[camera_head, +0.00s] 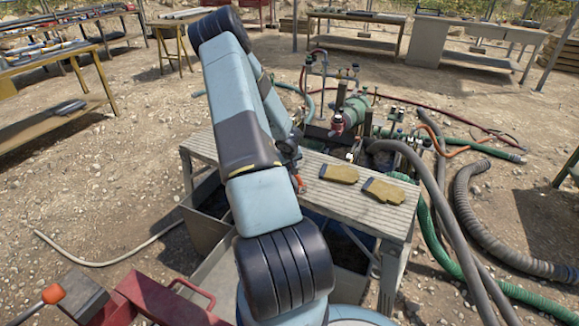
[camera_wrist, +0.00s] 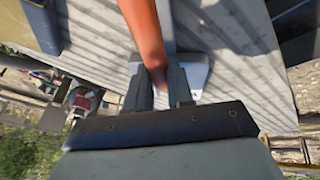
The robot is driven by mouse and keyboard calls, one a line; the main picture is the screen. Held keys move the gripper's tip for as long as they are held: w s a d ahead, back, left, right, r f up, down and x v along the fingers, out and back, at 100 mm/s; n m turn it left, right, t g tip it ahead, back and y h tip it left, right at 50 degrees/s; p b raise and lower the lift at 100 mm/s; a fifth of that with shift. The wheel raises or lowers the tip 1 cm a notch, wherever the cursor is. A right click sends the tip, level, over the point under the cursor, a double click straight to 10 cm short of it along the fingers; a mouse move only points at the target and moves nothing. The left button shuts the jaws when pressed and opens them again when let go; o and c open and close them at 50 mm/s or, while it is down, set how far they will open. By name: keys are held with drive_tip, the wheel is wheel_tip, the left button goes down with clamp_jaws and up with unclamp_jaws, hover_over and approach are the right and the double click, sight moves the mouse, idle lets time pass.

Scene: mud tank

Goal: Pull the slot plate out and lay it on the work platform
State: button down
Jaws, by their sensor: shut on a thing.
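The ribbed grey work platform (camera_head: 335,205) stands in front of me, with my arm reaching across its left part. In the wrist view its pale ribbed top (camera_wrist: 245,70) fills much of the picture. My gripper (camera_wrist: 160,88) is shut on an orange bar-shaped part (camera_wrist: 143,28), and a grey-white flat piece (camera_wrist: 194,74) shows just behind the fingers. I cannot tell whether these belong to the slot plate. In the head view a small bit of orange (camera_head: 299,183) shows beside my arm; the gripper itself is hidden there.
Two yellow gloves (camera_head: 339,173) (camera_head: 383,190) lie on the platform's right half. Valves and pipework (camera_head: 350,115) stand behind it. Thick hoses (camera_head: 465,225) run along the right. Dark open bins (camera_head: 205,220) sit below the platform at left.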

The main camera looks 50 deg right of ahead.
drive_tip(key=c, duration=0.9)
unclamp_jaws()
drive_tip(key=shift+s+a+r, duration=0.15)
drive_tip(key=shift+a+r, duration=0.05)
drive_tip(key=shift+r, duration=0.3)
drive_tip(key=v, duration=1.2)
drive_tip(key=shift+r, duration=0.25)
drive_tip(key=shift+a, duration=0.1)
